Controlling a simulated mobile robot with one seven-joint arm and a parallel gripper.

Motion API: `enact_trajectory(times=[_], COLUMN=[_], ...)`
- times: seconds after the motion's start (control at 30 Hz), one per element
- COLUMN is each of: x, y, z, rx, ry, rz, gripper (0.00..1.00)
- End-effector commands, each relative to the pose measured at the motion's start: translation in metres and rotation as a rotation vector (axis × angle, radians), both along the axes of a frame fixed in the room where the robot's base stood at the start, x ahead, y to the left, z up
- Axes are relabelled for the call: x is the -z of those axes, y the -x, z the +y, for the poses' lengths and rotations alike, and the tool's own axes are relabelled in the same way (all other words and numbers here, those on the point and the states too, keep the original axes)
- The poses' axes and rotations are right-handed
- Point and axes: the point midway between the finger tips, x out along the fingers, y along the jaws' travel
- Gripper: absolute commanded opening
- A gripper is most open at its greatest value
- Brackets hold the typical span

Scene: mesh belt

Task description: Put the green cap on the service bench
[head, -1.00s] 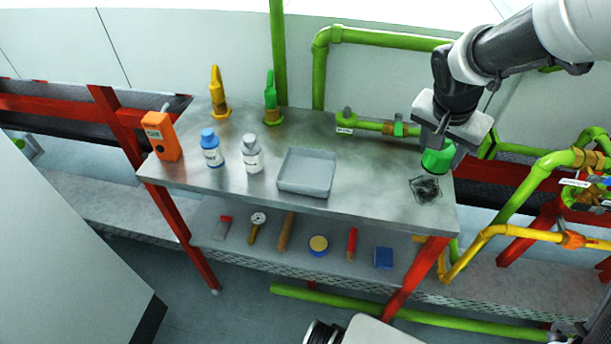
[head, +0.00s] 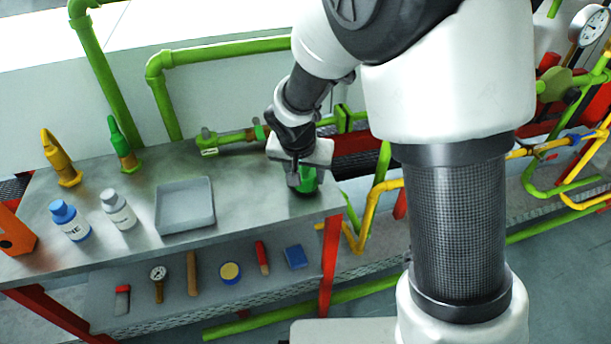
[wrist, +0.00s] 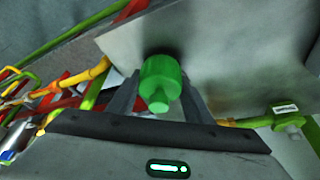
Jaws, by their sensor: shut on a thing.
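The green cap (head: 306,181) is held in my gripper (head: 298,182) at the right end of the metal service bench (head: 250,190). In the wrist view the green cap (wrist: 160,80) sits between the two fingers of my gripper (wrist: 158,95), which are shut on it. The bench top (wrist: 215,55) lies close behind the cap in that view. I cannot tell whether the cap touches the bench. The dark patch on the bench top's right end is now hidden behind the cap and gripper.
A grey tray (head: 185,205), a blue-capped bottle (head: 69,220) and a white bottle (head: 117,209) stand on the bench. A yellow bottle-like thing (head: 59,160) and a green one (head: 122,145) stand at the back. Green pipes (head: 230,48) run behind. Several tools lie on the lower shelf.

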Motion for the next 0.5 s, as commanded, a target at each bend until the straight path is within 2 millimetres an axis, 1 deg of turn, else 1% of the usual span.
enact_trajectory(times=[0.03, 0.27, 0.43, 0.47, 0.5], x=[0.0056, 0.0051, 0.0099, 0.0079, 0.0077], y=[0.0003, -0.0005, -0.0005, -0.0004, -0.0005], z=[0.0, -0.0001, -0.0001, -0.0001, -0.0001], rx=[-0.001, 0.001, 0.001, 0.001, 0.001], ry=[0.001, -0.001, -0.001, -0.001, 0.0], rz=[0.001, -0.001, -0.001, -0.001, -0.001], gripper=[0.24, 0.24, 0.24, 0.51, 0.58])
